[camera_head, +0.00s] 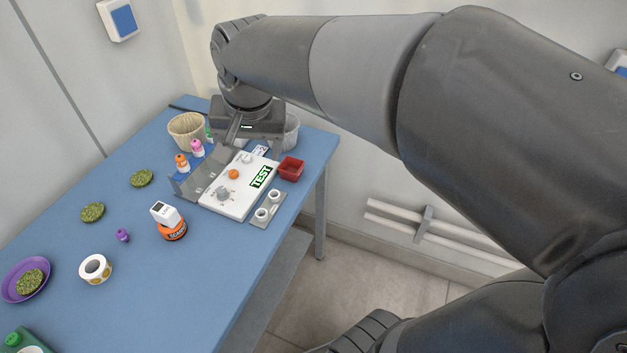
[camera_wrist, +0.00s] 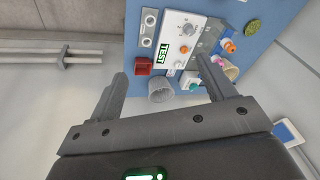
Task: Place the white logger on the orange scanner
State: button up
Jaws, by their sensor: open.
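The white logger (camera_head: 163,212), a small white box with a dark-marked label, appears to rest on top of the orange scanner (camera_head: 173,232) near the middle of the blue table in the head view. The scanner is a round orange piece with a dark lettered band. The logger looks slightly tilted or off-centre, and its exact contact is too small to tell. My gripper (camera_wrist: 165,82) is open and empty in the wrist view. In the head view it is over the table's far end, beyond the white TEST board and well apart from the logger and scanner.
The white TEST board (camera_head: 236,207), red box (camera_head: 291,169), wicker basket (camera_head: 186,131) and grey pot (camera_wrist: 161,92) stand near my gripper. Small orange-topped (camera_head: 182,162) and pink-topped (camera_head: 197,148) bottles stand nearby. A tape roll (camera_head: 95,280) and purple dish (camera_head: 44,268) lie at left.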

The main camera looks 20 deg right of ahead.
jog(key=s+d+f+n+t, duration=0.2)
jog(key=s+d, duration=0.6)
jog(key=s, duration=0.4)
jog(key=shift+n+h, duration=0.4)
jog(key=shift+n, duration=0.4)
jog(key=shift+d+f, duration=0.1)
